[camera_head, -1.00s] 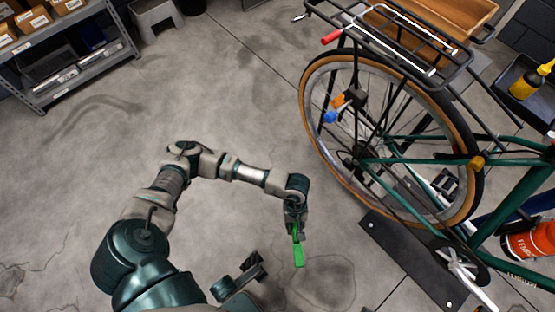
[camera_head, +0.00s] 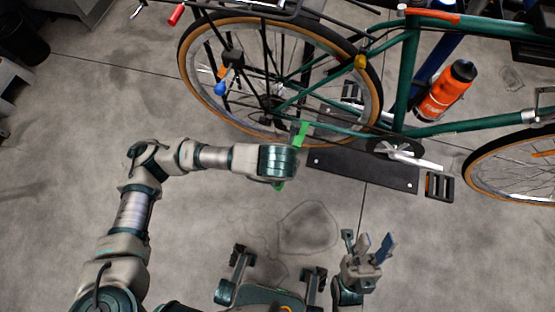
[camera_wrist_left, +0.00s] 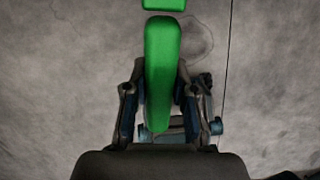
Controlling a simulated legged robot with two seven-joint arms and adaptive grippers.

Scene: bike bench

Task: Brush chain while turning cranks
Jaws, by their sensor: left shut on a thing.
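My left gripper (camera_wrist_left: 160,98) is shut on a green brush (camera_wrist_left: 163,60), with the handle between its fingers in the left wrist view. In the head view the brush's green end (camera_head: 300,132) shows beside the lower edge of the rear wheel (camera_head: 190,75), close to the chain run; contact cannot be told. The left fingers are mostly hidden there behind my wrist. The silver crank (camera_head: 415,158) points right from the dark chainring (camera_head: 385,147), with a black pedal (camera_head: 440,187) at its end. The chain itself is too thin to make out clearly. My right gripper (camera_head: 370,250) is open and empty, below the crank, apart from the bike.
The green bike frame (camera_head: 408,65) spans the upper right, holding an orange bottle (camera_head: 450,88). A dark plate (camera_head: 365,170) lies on the floor under the crank. A blue-tipped part (camera_head: 222,87) shows at the rear wheel.

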